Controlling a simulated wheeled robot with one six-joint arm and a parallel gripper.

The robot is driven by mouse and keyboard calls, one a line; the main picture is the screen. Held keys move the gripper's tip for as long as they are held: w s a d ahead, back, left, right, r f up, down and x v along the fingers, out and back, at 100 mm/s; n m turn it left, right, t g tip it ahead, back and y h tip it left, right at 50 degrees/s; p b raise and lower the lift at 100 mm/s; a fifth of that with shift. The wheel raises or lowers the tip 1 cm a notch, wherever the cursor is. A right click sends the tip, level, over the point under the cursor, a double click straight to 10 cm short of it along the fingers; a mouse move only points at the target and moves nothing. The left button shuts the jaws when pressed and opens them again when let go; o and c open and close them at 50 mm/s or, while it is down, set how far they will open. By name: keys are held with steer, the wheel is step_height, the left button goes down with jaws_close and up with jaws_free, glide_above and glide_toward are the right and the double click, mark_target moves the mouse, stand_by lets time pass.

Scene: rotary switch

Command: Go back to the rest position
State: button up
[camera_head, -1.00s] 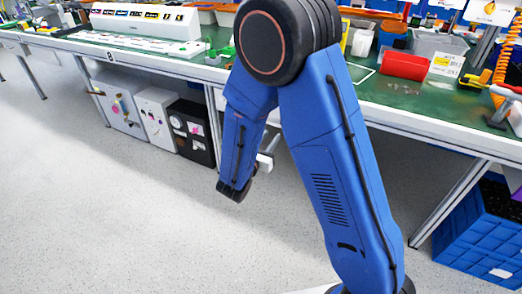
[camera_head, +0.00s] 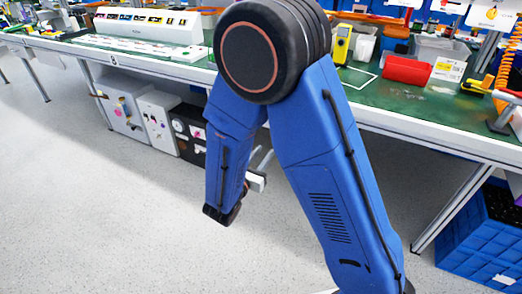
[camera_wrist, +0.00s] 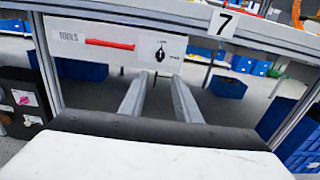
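The rotary switch (camera_wrist: 161,52) is a small black knob on a white plate under the bench's front rail in the wrist view. Its pointer looks roughly upright, but the print beside it is too small to read surely. My gripper (camera_wrist: 160,80) has two grey fingers standing apart with nothing between them. It is set back from the switch, which shows just beyond the fingertips. In the head view a small part of my gripper (camera_head: 257,181) shows beside my blue arm. The switch is not visible in that view.
A drawer front marked TOOLS with a red handle (camera_wrist: 109,44) is left of the switch. A "7" sign (camera_wrist: 222,23) is on the rail. The green-topped workbench (camera_head: 395,100) spans the back. Blue crates (camera_head: 480,235) stand under it at right. The floor at left is clear.

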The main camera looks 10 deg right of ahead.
steer(key=s+d+r+m+g, duration=0.4)
steer(key=s+d+m+g, duration=0.3)
steer(key=d, duration=0.4)
steer(key=s+d+r+m+g, duration=0.3)
steer(key=s+d+m+g, duration=0.2)
steer(key=s+d+m, duration=0.45)
steer(key=s+d+r+m+g+y, duration=0.1)
steer(key=s+d+m+g+y, duration=0.1)
steer(key=s+m+y, duration=0.5)
steer(key=s+a+r+m+t+y, duration=0.3)
steer(key=s+a+r+m+t, duration=0.1)
steer(key=s+a+r+m, duration=0.1)
steer(key=shift+s+r+y, duration=0.2)
steer(key=shift+s+y, duration=0.05)
steer(key=shift+y, duration=0.05)
steer(key=shift+m, duration=0.25)
stand_by(1.5)
